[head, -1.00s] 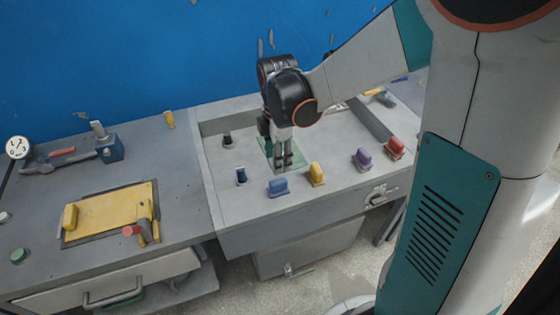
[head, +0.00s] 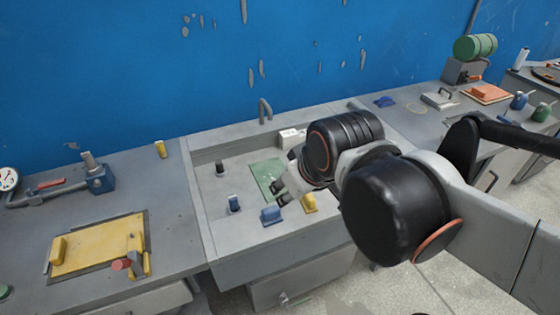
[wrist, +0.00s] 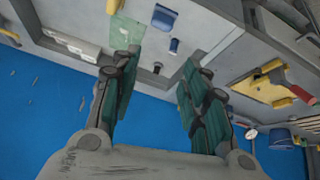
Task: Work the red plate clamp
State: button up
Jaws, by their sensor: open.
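A clamp with a red knob (head: 121,264) stands at the front right corner of the yellow plate (head: 92,248) on the left bench. In the wrist view, the clamp's red handle (wrist: 278,77) shows at the right, beside the yellow plate (wrist: 248,84). My gripper (head: 281,193) is open and empty, over the grey tray to the right of the plate, well apart from the clamp. In the wrist view, my gripper's (wrist: 161,60) two green-padded fingers are spread, with nothing between them. My arm hides the tray's right side in the head view.
Bare bench (head: 180,225) lies between plate and tray.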

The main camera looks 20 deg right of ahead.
aim_at(124, 264)
jog(key=u, duration=1.4)
jog(key=k+j+z, duration=0.1)
jog(key=k+z, duration=0.6)
jog(key=k, duration=0.25)
jog(key=k+j+u, duration=0.15)
jog(key=i+l+z, duration=0.2)
jog(key=i+j, duration=0.05)
jog(key=j, duration=0.05)
